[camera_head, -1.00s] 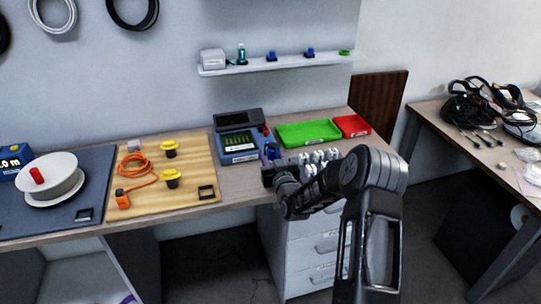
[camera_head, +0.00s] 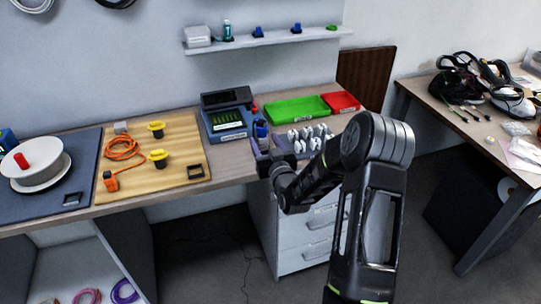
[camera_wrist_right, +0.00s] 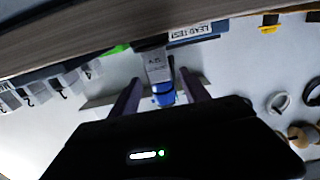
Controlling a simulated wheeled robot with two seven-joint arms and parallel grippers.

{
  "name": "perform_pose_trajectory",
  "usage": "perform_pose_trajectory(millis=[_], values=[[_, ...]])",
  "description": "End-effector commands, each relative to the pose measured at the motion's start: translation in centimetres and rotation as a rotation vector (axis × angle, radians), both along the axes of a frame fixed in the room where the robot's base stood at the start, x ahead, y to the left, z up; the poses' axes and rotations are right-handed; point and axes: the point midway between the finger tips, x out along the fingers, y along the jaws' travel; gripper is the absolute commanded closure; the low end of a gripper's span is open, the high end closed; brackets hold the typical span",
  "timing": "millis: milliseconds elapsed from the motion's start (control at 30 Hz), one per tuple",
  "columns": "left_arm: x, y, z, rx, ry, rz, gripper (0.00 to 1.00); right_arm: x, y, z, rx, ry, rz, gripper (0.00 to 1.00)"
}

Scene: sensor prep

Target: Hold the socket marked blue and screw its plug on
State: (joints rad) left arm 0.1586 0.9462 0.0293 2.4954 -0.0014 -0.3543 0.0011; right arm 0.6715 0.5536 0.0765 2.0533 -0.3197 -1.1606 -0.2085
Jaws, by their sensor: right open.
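A small blue part (camera_head: 261,130) stands upright at the tester's right front corner; I cannot tell for sure that it is the marked socket. In the right wrist view a blue piece (camera_wrist_right: 163,91) lies between my fingers, with a grey labelled block (camera_wrist_right: 158,67) next to it. My right gripper (camera_head: 263,150) is at the bench's front edge, just in front of the blue part. In the wrist view its fingers (camera_wrist_right: 158,88) are open, one on each side of the blue piece with gaps. I cannot pick out the plug. My left gripper is out of view.
Several white pieces (camera_head: 306,139) stand in a row right of my gripper; numbered tags (camera_wrist_right: 62,88) show in the wrist view. A wooden board (camera_head: 180,185) lies left.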

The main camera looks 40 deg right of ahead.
Motion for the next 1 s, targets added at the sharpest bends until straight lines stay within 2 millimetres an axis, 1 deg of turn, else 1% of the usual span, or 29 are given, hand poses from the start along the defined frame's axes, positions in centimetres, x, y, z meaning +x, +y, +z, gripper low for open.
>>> perform_pose_trajectory(millis=[33, 100, 200, 333, 500, 1000], values=[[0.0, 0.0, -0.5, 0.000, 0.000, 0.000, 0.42, -1.0, 0.3, -0.2, -0.001, 0.000, -0.001, 0.46], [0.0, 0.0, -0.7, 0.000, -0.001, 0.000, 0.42, -2.3, 0.8, -0.2, 0.000, 0.000, -0.001, 0.46], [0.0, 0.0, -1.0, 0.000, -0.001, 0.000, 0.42, -3.8, 1.3, -0.1, -0.001, 0.000, 0.000, 0.46], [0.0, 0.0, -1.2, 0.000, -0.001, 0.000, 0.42, -5.0, 1.7, -0.1, -0.001, 0.000, 0.000, 0.46], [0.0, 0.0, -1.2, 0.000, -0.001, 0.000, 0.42, -5.5, 1.9, 0.0, -0.002, -0.002, 0.000, 0.46], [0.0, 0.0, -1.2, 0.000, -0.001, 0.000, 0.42, -5.4, 1.9, 0.0, 0.000, -0.001, 0.000, 0.46]])
